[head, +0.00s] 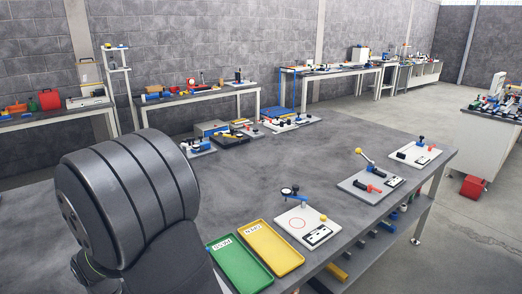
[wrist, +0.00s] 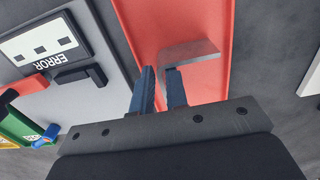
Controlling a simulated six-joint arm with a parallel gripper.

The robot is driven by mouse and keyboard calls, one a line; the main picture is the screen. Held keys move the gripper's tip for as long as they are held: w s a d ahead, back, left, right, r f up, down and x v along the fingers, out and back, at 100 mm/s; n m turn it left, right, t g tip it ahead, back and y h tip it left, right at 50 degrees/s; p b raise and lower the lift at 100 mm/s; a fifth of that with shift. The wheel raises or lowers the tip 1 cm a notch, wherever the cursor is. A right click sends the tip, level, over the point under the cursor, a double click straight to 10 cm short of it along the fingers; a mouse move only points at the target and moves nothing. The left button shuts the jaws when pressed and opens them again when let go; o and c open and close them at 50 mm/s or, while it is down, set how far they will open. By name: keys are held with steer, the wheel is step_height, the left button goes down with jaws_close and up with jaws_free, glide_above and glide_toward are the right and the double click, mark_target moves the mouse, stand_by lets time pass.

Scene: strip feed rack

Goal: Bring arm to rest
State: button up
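My gripper (wrist: 160,88) shows in the wrist view with two dark blue-grey fingers standing apart. The fingers point over a red tray (wrist: 146,22). In the head view my dark arm link fills the lower left; my gripper and the red tray are not visible there.
A pale board (wrist: 98,62) with an ERROR label stands left of the red tray. In the head view, a green tray (head: 224,247), a yellow tray (head: 268,246) and several fixture boards sit on the grey table (head: 240,195). The table's middle is clear.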

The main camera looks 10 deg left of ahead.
step_height(320, 180, up, 11)
step_height(320, 180, down, 12)
steer(key=shift+r, duration=0.15)
step_height(320, 180, up, 4)
steer(key=shift+r, duration=0.1)
steer(key=w+d+r, duration=0.6)
steer(key=d+r, duration=0.1)
steer(key=d, duration=0.3)
steer(key=w+f, duration=0.1)
steer(key=w, duration=0.4)
steer(key=f, duration=0.9)
steer(key=shift+w+a, duration=0.1)
steer(key=shift+a, duration=0.15)
step_height(320, 180, up, 7)
steer(key=shift+a, duration=0.15)
steer(key=shift+f, duration=0.2)
